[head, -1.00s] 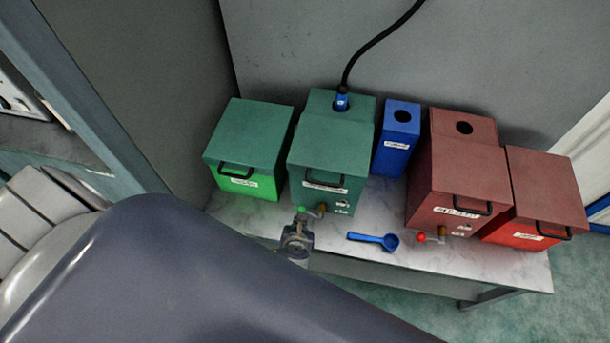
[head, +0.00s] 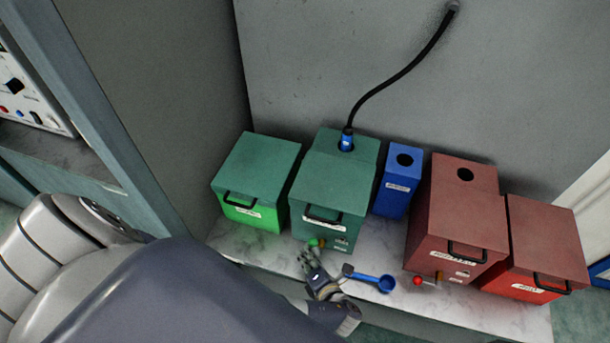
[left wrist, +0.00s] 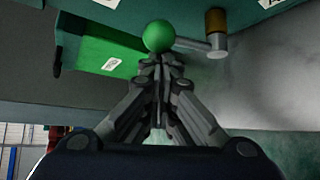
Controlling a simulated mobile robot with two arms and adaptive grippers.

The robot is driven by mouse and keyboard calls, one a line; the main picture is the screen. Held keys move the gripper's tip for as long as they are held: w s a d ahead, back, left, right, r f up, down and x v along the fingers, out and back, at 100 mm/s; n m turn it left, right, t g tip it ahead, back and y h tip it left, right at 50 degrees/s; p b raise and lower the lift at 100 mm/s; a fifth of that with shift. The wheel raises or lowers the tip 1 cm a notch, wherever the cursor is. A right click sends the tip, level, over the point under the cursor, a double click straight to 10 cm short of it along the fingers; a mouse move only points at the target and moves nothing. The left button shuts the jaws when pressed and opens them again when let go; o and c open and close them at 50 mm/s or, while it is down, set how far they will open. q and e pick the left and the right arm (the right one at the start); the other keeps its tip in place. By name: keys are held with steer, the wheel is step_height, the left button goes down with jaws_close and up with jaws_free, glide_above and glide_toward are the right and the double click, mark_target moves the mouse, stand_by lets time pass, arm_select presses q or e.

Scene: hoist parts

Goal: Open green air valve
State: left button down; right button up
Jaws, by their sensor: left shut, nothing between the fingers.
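The green air valve has a green ball knob (head: 314,242) on a short lever at the lower front of the larger dark green box (head: 328,203). In the left wrist view the green knob (left wrist: 159,37) sits at the end of a grey lever, which runs right to a brass fitting (left wrist: 216,20). My left gripper (head: 307,256) is shut and empty, just in front of the knob. Its fingertips (left wrist: 164,62) appear right below the knob in the wrist view; I cannot tell whether they touch it. My right gripper is not in view.
A black hose (head: 400,76) with a blue plug enters the green box. A bright green box (head: 253,212), a blue box (head: 394,190) and red boxes (head: 455,214) stand alongside.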

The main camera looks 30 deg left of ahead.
arm_select(q)
steer(key=shift+w+d+r+m+y+b, duration=0.2)
steer(key=shift+d+m+y+b, duration=0.15)
steer(key=shift+d+y, duration=0.2)
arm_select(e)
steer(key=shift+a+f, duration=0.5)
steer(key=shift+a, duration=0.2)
arm_select(q)
steer(key=shift+d, duration=0.1)
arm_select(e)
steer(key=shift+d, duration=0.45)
arm_select(q)
steer(key=shift+d+r, duration=0.1)
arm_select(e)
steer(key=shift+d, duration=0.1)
